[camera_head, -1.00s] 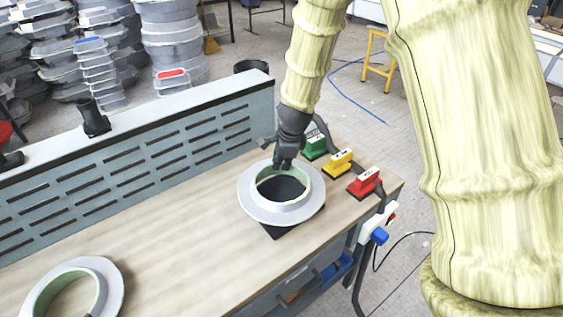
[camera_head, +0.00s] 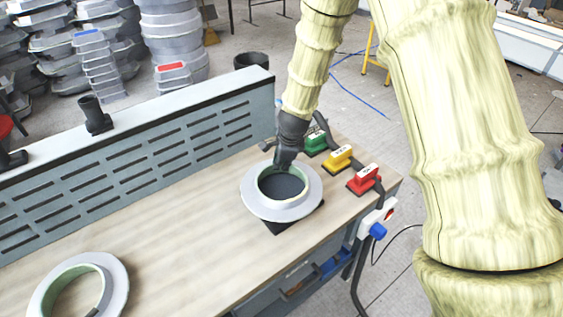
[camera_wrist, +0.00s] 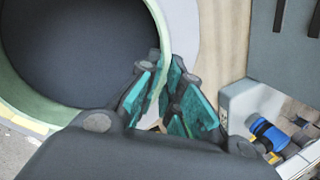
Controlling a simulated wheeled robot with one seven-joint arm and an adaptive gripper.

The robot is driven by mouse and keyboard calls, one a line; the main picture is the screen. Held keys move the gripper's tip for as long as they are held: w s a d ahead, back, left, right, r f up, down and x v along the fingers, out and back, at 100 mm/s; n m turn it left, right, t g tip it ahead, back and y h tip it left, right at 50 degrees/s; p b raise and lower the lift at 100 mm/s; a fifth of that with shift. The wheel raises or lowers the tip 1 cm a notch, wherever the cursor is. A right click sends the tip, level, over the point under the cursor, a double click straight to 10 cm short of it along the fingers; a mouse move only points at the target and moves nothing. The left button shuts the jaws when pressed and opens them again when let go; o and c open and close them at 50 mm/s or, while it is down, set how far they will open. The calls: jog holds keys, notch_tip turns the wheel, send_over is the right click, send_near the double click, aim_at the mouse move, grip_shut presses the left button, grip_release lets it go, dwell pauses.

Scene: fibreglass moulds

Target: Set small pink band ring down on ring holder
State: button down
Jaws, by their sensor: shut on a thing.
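A grey flanged ring (camera_head: 311,190) with a pale green inner wall is over a black square holder (camera_head: 280,229) on the bench. I see no pink band on it. Dark holder surface shows through its opening, and one black corner sticks out in front. The ring looks level and very low; I cannot tell whether it touches the holder. My gripper (camera_head: 284,162) is at its far rim, shut on the ring wall. In the wrist view, the teal pads of my gripper (camera_wrist: 168,100) pinch the wall of the ring (camera_wrist: 160,25) from both sides.
A second similar ring (camera_head: 118,278) lies at the front left of the wooden bench (camera_head: 190,225). Green (camera_head: 315,143), yellow (camera_head: 338,158) and red (camera_head: 364,179) blocks stand close to the right. A slotted grey panel (camera_head: 150,150) runs along the back. The bench between the rings is clear.

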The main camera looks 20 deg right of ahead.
jog(key=shift+f, duration=0.1)
jog(key=c, duration=1.6)
grip_release()
jog(key=shift+o, duration=0.2)
jog(key=b+v, duration=0.2)
jog(key=v, duration=1)
jog(key=shift+w, duration=0.1)
